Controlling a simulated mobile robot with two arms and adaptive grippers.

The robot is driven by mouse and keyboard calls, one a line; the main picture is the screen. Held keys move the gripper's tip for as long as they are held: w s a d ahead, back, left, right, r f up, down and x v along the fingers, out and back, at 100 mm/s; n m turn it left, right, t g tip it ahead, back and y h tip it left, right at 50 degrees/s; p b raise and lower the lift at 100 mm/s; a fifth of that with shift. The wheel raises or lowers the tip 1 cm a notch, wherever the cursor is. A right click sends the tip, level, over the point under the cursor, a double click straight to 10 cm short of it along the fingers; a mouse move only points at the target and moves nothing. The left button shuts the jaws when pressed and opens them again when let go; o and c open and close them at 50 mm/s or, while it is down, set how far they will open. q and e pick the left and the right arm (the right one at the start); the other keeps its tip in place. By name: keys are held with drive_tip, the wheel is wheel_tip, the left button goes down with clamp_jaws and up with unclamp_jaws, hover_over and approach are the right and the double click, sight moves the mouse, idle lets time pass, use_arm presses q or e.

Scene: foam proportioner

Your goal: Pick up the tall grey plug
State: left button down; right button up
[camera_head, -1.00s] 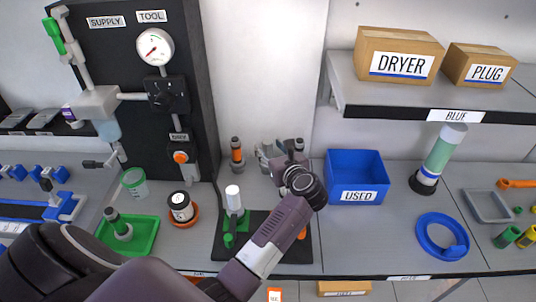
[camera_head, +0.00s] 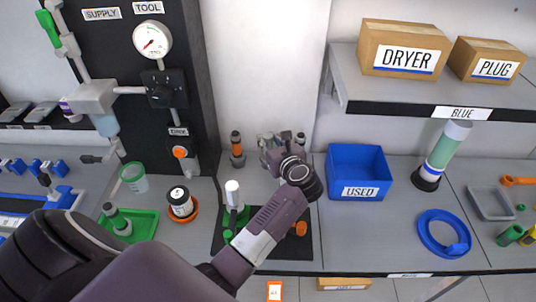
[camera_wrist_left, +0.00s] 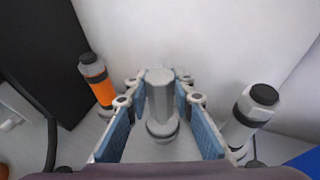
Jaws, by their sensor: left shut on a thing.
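The tall grey plug (camera_wrist_left: 160,98) stands upright between the two blue-padded fingers of my left gripper (camera_wrist_left: 162,82) in the left wrist view. The fingers are shut on it, and its wider round foot shows below them. In the head view my left gripper (camera_head: 272,142) is at the back of the bench, near the wall, and its fingers and wrist largely hide the plug. I cannot tell whether the plug's foot touches the bench. My right gripper is not in view.
An orange-banded plug (camera_wrist_left: 97,80) stands to the left of the gripper and a grey plug with a dark cap (camera_wrist_left: 250,110) close to its right. The blue USED bin (camera_head: 358,165) is to the right. A black mat (camera_head: 222,240) with a white-topped green fixture (camera_head: 233,205) lies in front.

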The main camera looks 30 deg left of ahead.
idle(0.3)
use_arm(q)
drive_tip(key=shift+r, duration=0.3)
wheel_tip(320, 180, up, 27)
drive_tip(key=b, duration=0.4)
drive_tip(key=shift+r, duration=0.15)
